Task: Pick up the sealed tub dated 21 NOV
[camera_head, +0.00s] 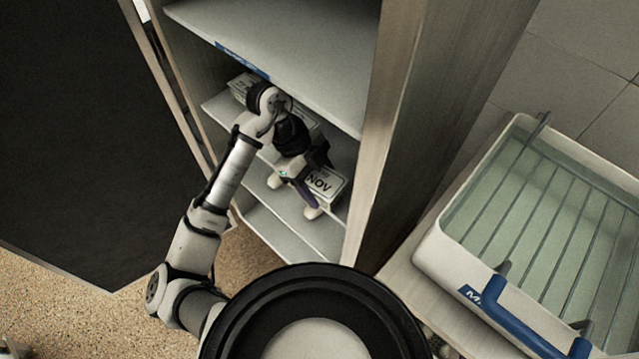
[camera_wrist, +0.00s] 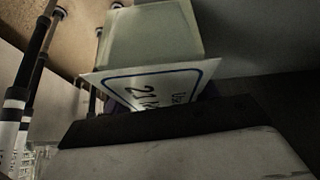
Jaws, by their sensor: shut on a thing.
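The tub dated 21 NOV (camera_head: 325,184) is a pale box with a white label at the right end of a cabinet shelf. "NOV" is legible in the head view; in the wrist view the tub (camera_wrist: 155,35) carries a label (camera_wrist: 150,85) reading "21" with the rest cut off. My gripper (camera_head: 295,196) is at this tub, its fingers shut on it, with one fingertip at its front lower edge. In the wrist view the fingers are mostly hidden behind my own wrist parts. I cannot tell whether the tub touches the shelf.
Other pale tubs (camera_head: 240,86) stand farther left on the same shelf, partly behind my arm. A shelf (camera_head: 290,50) is close above, and the cabinet side wall (camera_head: 362,190) is close right. A white basket (camera_head: 450,262) with a blue handle stands right. The dark door (camera_head: 80,130) is open.

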